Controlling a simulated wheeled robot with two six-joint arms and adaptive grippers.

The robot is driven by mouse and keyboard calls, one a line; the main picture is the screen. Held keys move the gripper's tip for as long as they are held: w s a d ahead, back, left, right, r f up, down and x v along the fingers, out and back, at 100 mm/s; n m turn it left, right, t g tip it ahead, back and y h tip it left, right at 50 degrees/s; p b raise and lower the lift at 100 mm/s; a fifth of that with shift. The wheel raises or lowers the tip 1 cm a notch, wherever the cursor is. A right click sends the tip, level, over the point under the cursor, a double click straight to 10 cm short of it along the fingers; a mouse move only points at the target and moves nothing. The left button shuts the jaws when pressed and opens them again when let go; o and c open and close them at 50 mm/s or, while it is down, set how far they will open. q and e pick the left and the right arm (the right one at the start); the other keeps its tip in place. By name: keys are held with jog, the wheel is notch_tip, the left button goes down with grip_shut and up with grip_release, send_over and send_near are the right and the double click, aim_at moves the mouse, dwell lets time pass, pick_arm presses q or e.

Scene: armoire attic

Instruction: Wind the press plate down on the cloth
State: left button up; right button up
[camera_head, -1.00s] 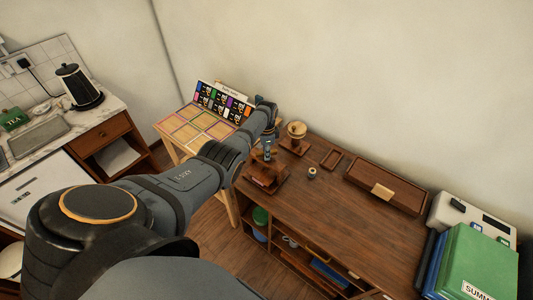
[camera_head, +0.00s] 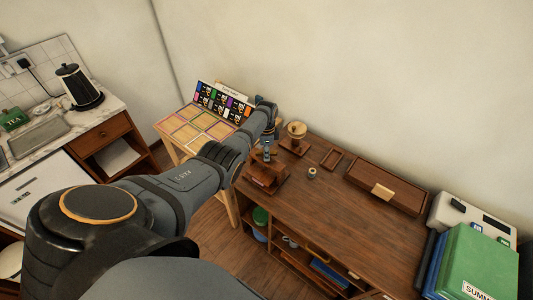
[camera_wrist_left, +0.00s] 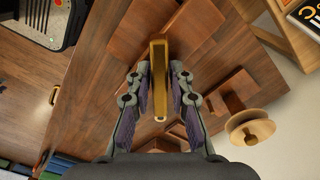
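The wooden press (camera_head: 268,180) stands at the left end of the brown workbench. In the left wrist view its brass handle bar (camera_wrist_left: 160,85) stands out over reddish-brown wooden parts (camera_wrist_left: 190,30). My left gripper (camera_wrist_left: 159,75) is over the press, with one finger on each side of the bar. The fingers look open, with narrow gaps to the bar. In the head view my left gripper (camera_head: 268,152) is small and partly hides the press. The press plate and the cloth cannot be made out. My right gripper is in neither view.
A wooden spool stand (camera_head: 296,135) is close beside the press. A small roll (camera_head: 311,173), a small tray (camera_head: 332,159) and a long wooden tray (camera_head: 372,192) lie to the right. Colour cards (camera_head: 222,103) stand behind the press. The bench's front middle is clear.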

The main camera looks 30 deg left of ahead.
pick_arm(q)
jog(key=shift+o, duration=1)
jog(key=shift+r, duration=0.15)
notch_tip(320, 180, up, 12)
